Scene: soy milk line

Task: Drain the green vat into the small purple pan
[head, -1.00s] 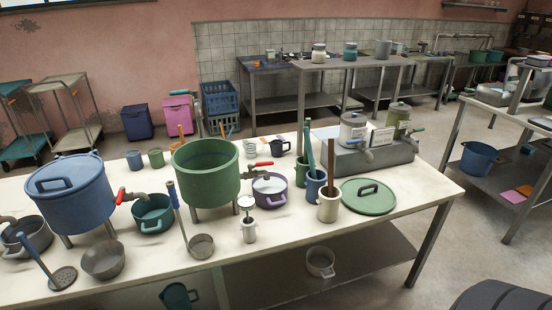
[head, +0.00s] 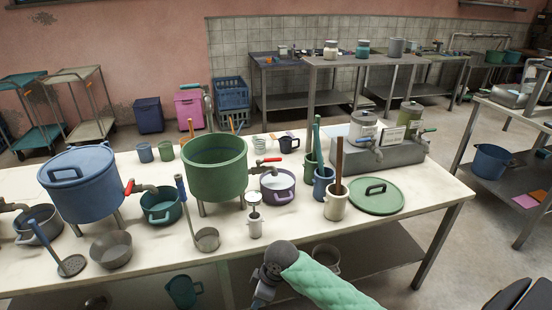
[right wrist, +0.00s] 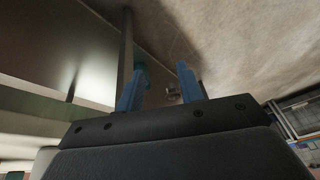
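The green vat (head: 215,172) stands on legs in the middle of the table, its top open. Its tap has a red handle (head: 289,144) and sits on the vat's right side, above the small purple pan (head: 278,196). The inside of the pan looks white. My right arm, in a green sleeve, comes in at the bottom of the head view; its gripper end (head: 264,288) is low, in front of the table edge and away from the tap. In the right wrist view, the gripper's blue fingers (right wrist: 158,88) are apart with nothing between them. My left gripper is out of view.
A blue vat (head: 80,190) with its own red-handled tap and a teal pan (head: 162,206) stand to the left. A green lid (head: 376,200) lies at right.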

